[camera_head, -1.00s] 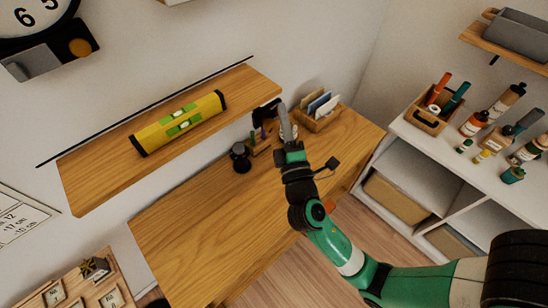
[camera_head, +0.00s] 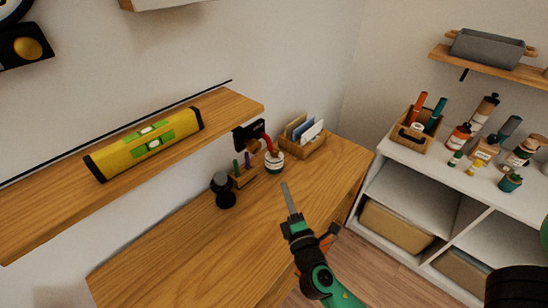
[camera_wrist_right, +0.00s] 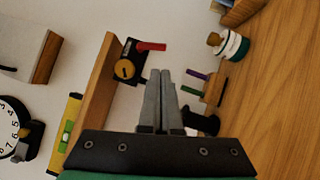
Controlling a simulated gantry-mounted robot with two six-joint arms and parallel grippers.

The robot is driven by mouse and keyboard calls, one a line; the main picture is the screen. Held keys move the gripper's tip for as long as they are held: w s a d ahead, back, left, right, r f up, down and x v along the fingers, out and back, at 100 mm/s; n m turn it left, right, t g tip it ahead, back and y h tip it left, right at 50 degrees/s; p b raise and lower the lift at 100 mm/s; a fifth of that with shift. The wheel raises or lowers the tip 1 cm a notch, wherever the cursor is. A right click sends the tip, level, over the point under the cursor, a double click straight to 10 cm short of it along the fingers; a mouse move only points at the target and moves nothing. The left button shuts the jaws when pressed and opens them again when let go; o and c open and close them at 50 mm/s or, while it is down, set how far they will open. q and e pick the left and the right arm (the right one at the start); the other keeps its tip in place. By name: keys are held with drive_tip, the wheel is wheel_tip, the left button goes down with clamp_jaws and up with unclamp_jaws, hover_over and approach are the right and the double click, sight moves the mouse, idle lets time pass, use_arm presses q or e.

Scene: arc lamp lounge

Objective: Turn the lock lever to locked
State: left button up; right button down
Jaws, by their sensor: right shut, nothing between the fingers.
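The lock (camera_head: 249,134) is a black plate on the wall just below the shelf's right end. Its red lever (camera_head: 268,143) hangs downward toward the desk, in front of a white and green jar. In the right wrist view the black lock plate (camera_wrist_right: 131,57) shows an orange knob (camera_wrist_right: 124,69) and the red lever (camera_wrist_right: 151,46) pointing to the picture's right, toward the desk side. My right gripper (camera_head: 286,187) is shut and empty over the desk, in front of the lock and apart from it. My left gripper is not in view.
The wooden shelf (camera_head: 50,203) carries a yellow spirit level (camera_head: 145,144). On the desk (camera_head: 180,245) stand a dark round-topped object (camera_head: 222,190), a small pen holder (camera_head: 242,177), the jar (camera_head: 274,164) and a letter box (camera_head: 304,144). The desk's front is clear.

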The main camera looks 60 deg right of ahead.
sight(271, 149)
drive_tip(key=x, duration=1.2)
drive_tip(key=shift+w+d+r, duration=0.15)
drive_tip(key=shift+w+d, duration=0.1)
drive_tip(key=shift+d, duration=0.05)
